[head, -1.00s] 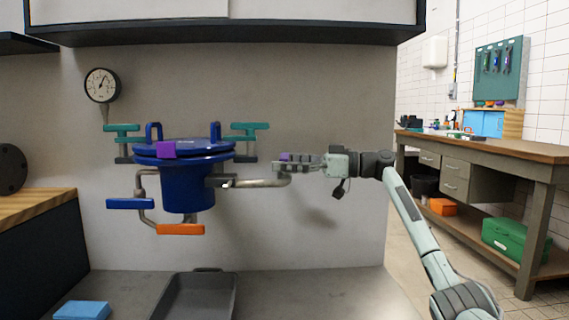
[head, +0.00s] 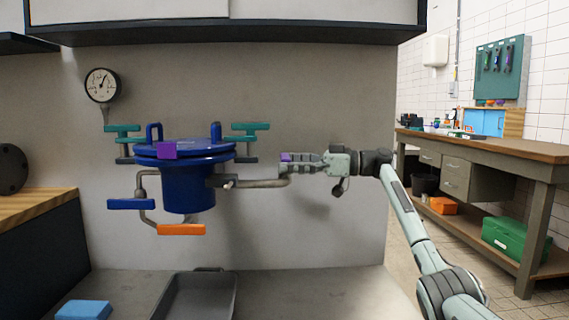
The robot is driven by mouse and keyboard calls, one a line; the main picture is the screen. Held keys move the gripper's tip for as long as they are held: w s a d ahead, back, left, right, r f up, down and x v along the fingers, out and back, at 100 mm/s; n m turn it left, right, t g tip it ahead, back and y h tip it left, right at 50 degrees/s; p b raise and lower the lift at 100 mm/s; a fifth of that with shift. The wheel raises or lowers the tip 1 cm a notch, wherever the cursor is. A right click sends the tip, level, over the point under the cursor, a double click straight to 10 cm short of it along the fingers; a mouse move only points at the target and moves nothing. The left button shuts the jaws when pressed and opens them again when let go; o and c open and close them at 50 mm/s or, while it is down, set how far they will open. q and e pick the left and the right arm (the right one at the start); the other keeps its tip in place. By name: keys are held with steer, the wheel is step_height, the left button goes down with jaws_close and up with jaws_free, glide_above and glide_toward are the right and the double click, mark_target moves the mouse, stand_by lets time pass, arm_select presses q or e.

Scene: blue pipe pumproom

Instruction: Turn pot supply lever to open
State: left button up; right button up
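A blue pot (head: 188,187) with a lid and a purple block on its rim hangs in front of the grey wall panel. A blue lever handle (head: 130,204) is on a bent pipe at its left, and an orange lever handle (head: 181,230) is below it. A pipe runs right from the pot to a small purple handle (head: 286,157), mostly hidden by my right gripper. My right gripper (head: 284,164) reaches in from the right with its fingers at this handle. Whether they are closed on it is unclear. My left gripper is not in view.
Teal clamp handles (head: 246,126) flank the lid. A pressure gauge (head: 102,85) is at the upper left. A grey tray (head: 197,296) and a blue block (head: 83,310) are on the counter below. A workbench (head: 489,147) stands at the right.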

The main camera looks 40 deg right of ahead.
steer(key=v, duration=1.2)
stand_by(0.6)
